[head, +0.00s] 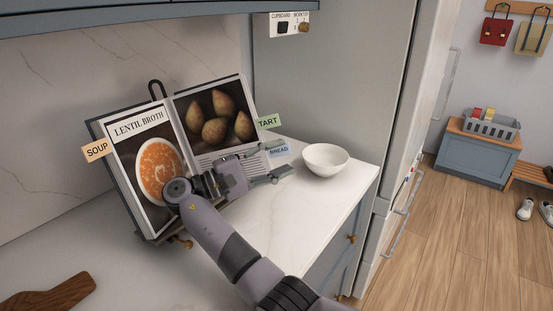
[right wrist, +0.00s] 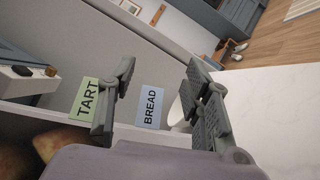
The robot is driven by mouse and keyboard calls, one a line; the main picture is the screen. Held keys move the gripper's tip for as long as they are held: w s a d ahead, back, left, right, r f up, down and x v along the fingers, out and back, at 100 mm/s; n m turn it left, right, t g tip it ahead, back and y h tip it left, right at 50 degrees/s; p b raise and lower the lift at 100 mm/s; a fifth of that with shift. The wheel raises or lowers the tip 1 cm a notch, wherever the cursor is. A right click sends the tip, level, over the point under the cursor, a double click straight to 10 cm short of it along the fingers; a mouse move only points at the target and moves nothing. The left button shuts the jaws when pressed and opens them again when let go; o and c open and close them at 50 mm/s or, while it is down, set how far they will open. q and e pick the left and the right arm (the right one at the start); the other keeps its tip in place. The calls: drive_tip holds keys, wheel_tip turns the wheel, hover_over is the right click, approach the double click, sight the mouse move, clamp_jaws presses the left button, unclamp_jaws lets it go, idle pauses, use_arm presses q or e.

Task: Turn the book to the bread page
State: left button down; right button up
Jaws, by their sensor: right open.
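The book (head: 185,98) stands open and leaning back on a stand on the worktop. Its left page (head: 122,150) reads LENTIL BROTH over a bowl of orange soup. Its right page (head: 235,95) pictures several pears above lines of text. A SOUP tab (head: 96,150) sticks out at the left. A green TART tab (head: 268,121) and, below it, a blue BREAD tab (head: 279,150) stick out at the right. My right gripper (head: 284,158) is open at the right edge. In the right wrist view the BREAD tab (right wrist: 149,106) appears between its fingers, the TART tab (right wrist: 86,99) outside them.
A white bowl (head: 325,159) stands on the worktop just right of my right gripper. A wooden board (head: 48,292) lies at the lower left. A grey panel (head: 330,90) rises behind the bowl. Clear worktop (head: 285,215) lies in front of the bowl.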

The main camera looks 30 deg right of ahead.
wheel_tip(320, 180, up, 10)
idle(0.6)
idle(0.4)
